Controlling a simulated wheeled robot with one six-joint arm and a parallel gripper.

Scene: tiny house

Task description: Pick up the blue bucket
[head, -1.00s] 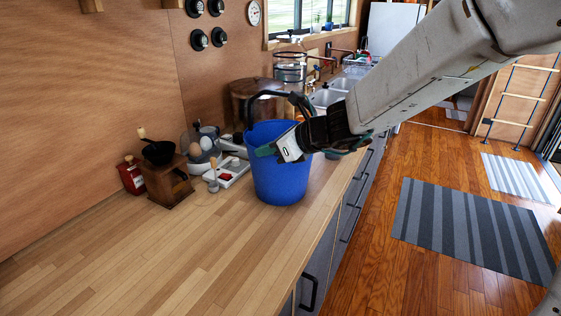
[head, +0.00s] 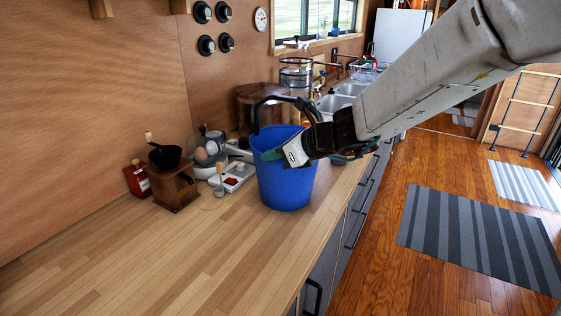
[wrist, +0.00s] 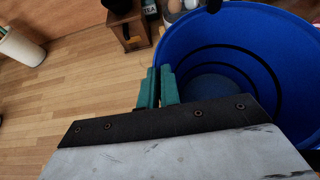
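The blue bucket (head: 285,185) is upright at the counter, near its right edge. I cannot tell whether its base touches the counter. Its dark handle (head: 256,110) stands up above the rim. In the wrist view I look down into the bucket (wrist: 290,50), which fills the right side. My gripper (head: 272,155) reaches in from the right at the height of the rim. In the wrist view its two teal fingers (wrist: 158,88) are close together, with the left rim of the bucket running between them. The pinched part of the rim is hidden by the fingers.
A wooden coffee grinder (head: 175,187), a red tin (head: 137,179) and a white tray (head: 238,180) stand left of the bucket. A copper-brown pot (head: 258,108) and the sink (head: 335,102) are behind. The near counter (head: 160,260) is clear.

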